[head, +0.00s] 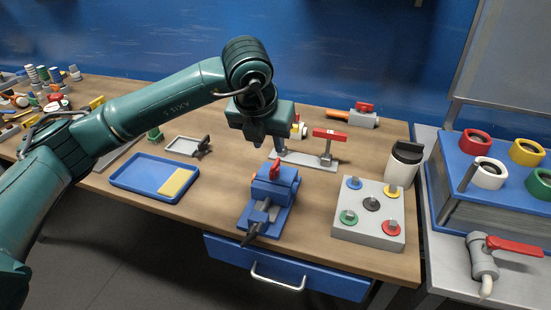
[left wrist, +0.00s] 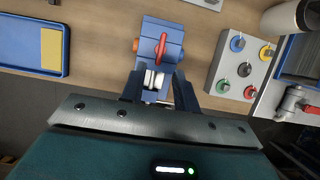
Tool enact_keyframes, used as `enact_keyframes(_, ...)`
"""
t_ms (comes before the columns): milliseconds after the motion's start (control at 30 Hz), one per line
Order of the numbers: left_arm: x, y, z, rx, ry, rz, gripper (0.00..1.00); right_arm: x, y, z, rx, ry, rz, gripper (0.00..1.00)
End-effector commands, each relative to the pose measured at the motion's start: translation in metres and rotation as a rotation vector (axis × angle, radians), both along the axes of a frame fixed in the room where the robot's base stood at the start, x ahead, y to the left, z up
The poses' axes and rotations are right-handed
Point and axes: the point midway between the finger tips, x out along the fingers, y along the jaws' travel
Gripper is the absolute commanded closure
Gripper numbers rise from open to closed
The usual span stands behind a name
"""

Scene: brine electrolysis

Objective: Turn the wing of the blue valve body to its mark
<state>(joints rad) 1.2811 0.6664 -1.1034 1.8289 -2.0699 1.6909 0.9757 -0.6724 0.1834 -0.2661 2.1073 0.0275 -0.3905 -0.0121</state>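The blue valve body (head: 283,176) sits at the front middle of the bench, on or in a blue vise-like base (head: 250,222). Its red wing (head: 275,168) stands up on top. I cannot make out the mark. My left gripper (head: 258,143) points down above and behind the valve body in the head view, apart from the wing. In the left wrist view its fingers (left wrist: 160,92) are spread and empty. My right gripper is not in view.
A blue tray (head: 125,181) with a yellow block lies left. A grey box with coloured knobs (head: 345,228) and a white cup (head: 403,165) stand right. A red-handled clamp (head: 326,150) stands behind. Bare bench lies between the tray and the valve.

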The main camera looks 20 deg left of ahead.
Motion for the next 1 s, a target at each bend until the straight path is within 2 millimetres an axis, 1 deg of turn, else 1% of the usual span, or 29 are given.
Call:
enact_keyframes(33,0.003,0.000,-0.010,0.001,0.006,-0.001,0.69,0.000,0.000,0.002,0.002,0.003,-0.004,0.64)
enact_keyframes(200,0.017,-0.001,-0.043,0.000,0.006,-0.001,0.69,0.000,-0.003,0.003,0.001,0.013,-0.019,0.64)
enact_keyframes(300,0.024,-0.002,-0.059,-0.001,0.004,-0.004,0.69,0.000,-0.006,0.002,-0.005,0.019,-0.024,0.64)
enact_keyframes(400,0.029,-0.002,-0.071,-0.002,0.003,-0.003,0.69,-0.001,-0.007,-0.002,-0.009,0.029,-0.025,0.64)
enact_keyframes(600,0.033,-0.002,-0.083,-0.001,0.002,-0.005,0.69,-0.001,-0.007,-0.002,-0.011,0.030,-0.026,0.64)
enact_keyframes(867,0.034,-0.002,-0.084,-0.001,0.001,-0.005,0.69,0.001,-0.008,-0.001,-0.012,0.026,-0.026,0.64)
enact_keyframes(1000,0.034,-0.002,-0.083,-0.001,0.001,-0.005,0.81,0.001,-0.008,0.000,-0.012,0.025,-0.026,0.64)
